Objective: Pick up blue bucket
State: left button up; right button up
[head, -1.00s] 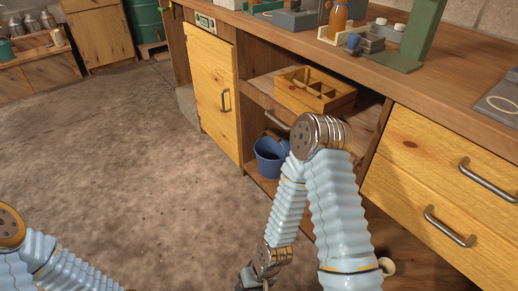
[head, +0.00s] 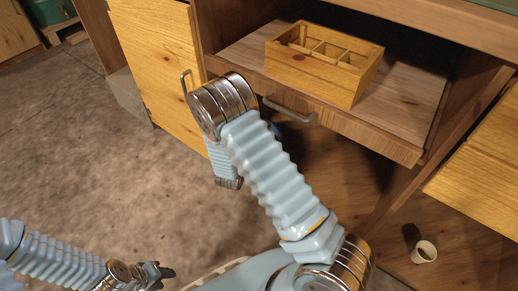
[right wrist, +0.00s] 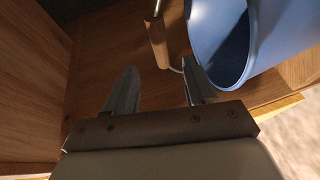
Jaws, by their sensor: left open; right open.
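The blue bucket (right wrist: 275,40) fills the upper right of the right wrist view, tilted in the picture, its dark inside partly showing. Its wire handle has a wooden grip (right wrist: 158,42), which shows ahead of the gap between my right fingers. My right gripper (right wrist: 158,88) is open and empty. Its right finger is close to the bucket's rim and handle wire; I cannot tell if they touch. In the head view my right arm hides nearly all of the bucket and the right gripper. My left gripper (head: 160,272) is at lower left, away from the cabinet, with nothing seen in it.
A pulled-out drawer or shelf (head: 400,147) juts out above the bucket's space and carries a wooden divided box (head: 315,75). A small pale cup (head: 424,252) lies at lower right. The floor at left is clear.

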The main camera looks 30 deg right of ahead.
jog(key=x, duration=1)
jog(key=shift+d+f+b, duration=0.25)
jog(key=shift+d+b, duration=0.1)
jog(key=shift+s, duration=0.1)
jog(key=shift+c, duration=0.5)
grip_shut()
